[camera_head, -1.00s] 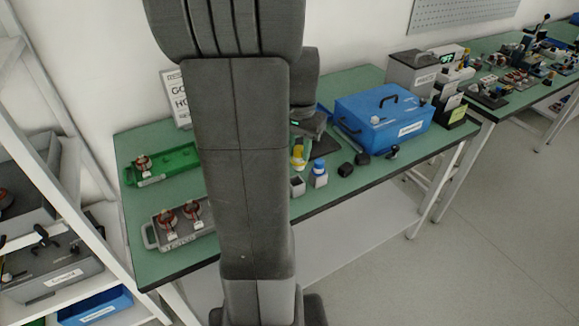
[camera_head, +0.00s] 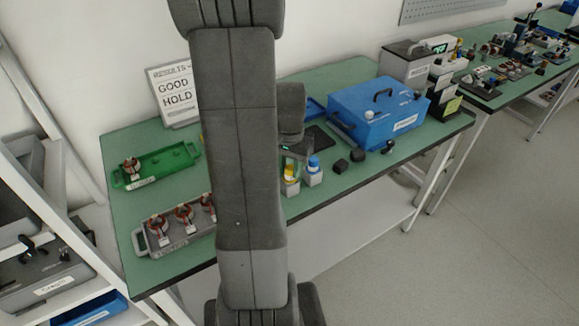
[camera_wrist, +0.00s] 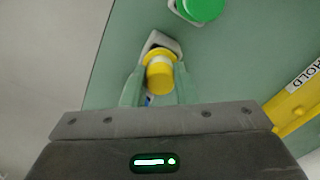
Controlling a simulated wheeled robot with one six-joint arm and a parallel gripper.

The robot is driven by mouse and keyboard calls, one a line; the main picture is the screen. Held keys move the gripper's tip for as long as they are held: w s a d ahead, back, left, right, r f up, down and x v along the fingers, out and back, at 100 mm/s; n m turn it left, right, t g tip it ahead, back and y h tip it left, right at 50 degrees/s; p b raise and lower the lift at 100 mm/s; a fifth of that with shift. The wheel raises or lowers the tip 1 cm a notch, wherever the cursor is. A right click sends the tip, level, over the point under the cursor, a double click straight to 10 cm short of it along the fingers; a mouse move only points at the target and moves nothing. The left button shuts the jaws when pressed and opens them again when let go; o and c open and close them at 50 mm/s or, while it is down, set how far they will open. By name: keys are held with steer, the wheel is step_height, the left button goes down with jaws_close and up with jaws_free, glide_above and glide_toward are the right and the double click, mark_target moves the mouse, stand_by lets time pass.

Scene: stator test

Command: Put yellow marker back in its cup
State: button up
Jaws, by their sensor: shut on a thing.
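The yellow marker (camera_head: 289,170) is upright at the top of a small pale square cup (camera_head: 291,188) near the table's front edge. My gripper (camera_wrist: 158,88) is shut on the marker; its two fingers lie on either side of the yellow body (camera_wrist: 159,76). In the wrist view the far end of the marker meets the cup (camera_wrist: 166,41). I cannot tell how deep it sits inside. My arm hides part of the gripper in the head view.
A cup with a blue-topped marker (camera_head: 313,172) stands close on the right. A green tray (camera_head: 170,165) and a grey tray (camera_head: 183,240) are left. The wrist view shows a green round top (camera_wrist: 203,8).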

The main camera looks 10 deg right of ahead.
steer(key=shift+f+b, duration=0.4)
steer(key=shift+f, duration=0.05)
steer(key=o, duration=1)
steer(key=shift+r, duration=0.1)
steer(key=shift+r+p, duration=0.55)
steer(key=shift+r, duration=0.05)
step_height(320, 180, up, 12)
steer(key=shift+f, duration=0.15)
